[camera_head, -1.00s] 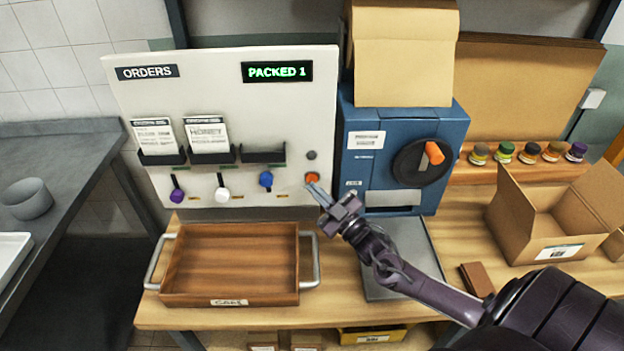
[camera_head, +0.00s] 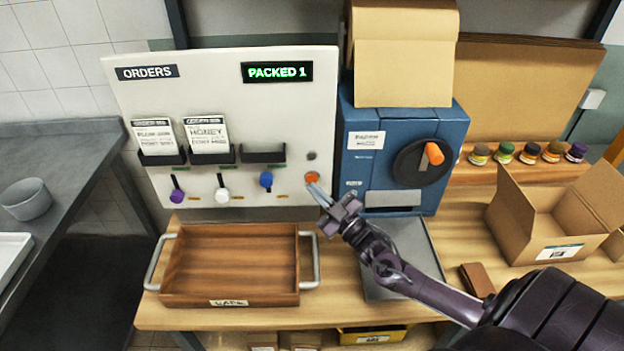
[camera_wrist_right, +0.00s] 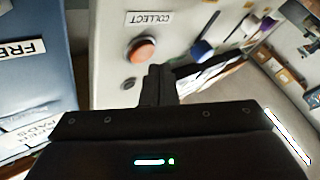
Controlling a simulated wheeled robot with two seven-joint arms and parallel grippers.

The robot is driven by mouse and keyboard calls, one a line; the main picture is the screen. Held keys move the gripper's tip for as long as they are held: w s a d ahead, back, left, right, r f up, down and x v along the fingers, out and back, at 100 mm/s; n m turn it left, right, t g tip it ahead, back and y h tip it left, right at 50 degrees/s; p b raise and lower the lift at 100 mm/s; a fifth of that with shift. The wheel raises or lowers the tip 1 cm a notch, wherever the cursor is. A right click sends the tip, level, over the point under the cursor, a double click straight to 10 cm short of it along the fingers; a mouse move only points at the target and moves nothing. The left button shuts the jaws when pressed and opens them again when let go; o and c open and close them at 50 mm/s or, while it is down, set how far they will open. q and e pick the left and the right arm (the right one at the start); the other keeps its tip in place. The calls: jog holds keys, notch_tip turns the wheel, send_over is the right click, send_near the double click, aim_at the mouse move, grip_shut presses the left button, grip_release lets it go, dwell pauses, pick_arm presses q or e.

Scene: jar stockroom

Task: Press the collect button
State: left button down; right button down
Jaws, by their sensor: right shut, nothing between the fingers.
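The collect button is an orange round button (camera_head: 312,178) low on the right side of the white orders panel (camera_head: 222,110). In the right wrist view the orange button (camera_wrist_right: 141,50) shows beside a label reading COLLECT (camera_wrist_right: 149,18). My right gripper (camera_head: 318,192) is shut and empty, with its fingertips just below and right of the button in the head view. In the right wrist view its fingers (camera_wrist_right: 157,75) point toward the panel near the button. I cannot tell whether they touch it. My left gripper is not in view.
A wooden tray (camera_head: 230,299) with metal handles stands below the panel. A blue machine (camera_head: 362,180) with an orange-handled dial stands right of the panel. A purple knob (camera_head: 177,196), a white knob (camera_head: 222,195) and a blue knob (camera_head: 266,179) sit left of the button. An open cardboard box (camera_head: 512,225) is at right.

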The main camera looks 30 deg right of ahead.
jog(key=shift+w, duration=0.1)
dwell(0.6)
jog(key=shift+w+d, duration=0.2)
jog(key=shift+w, duration=0.1)
jog(key=shift+w+d+b, duration=0.25)
jog(key=shift+w+b, duration=0.1)
jog(key=shift+b, duration=0.1)
dwell(0.5)
dwell(0.4)
jog(key=shift+s+a+p, duration=0.45)
jog(key=shift+s+p, duration=0.15)
jog(key=shift+s, duration=0.15)
jog(key=s+a+p, duration=0.1)
jog(key=s+p, duration=0.1)
jog(key=s+a+p, duration=0.1)
jog(key=s, duration=0.1)
jog(key=shift+s+a, duration=0.1)
jog(key=shift+a, duration=0.2)
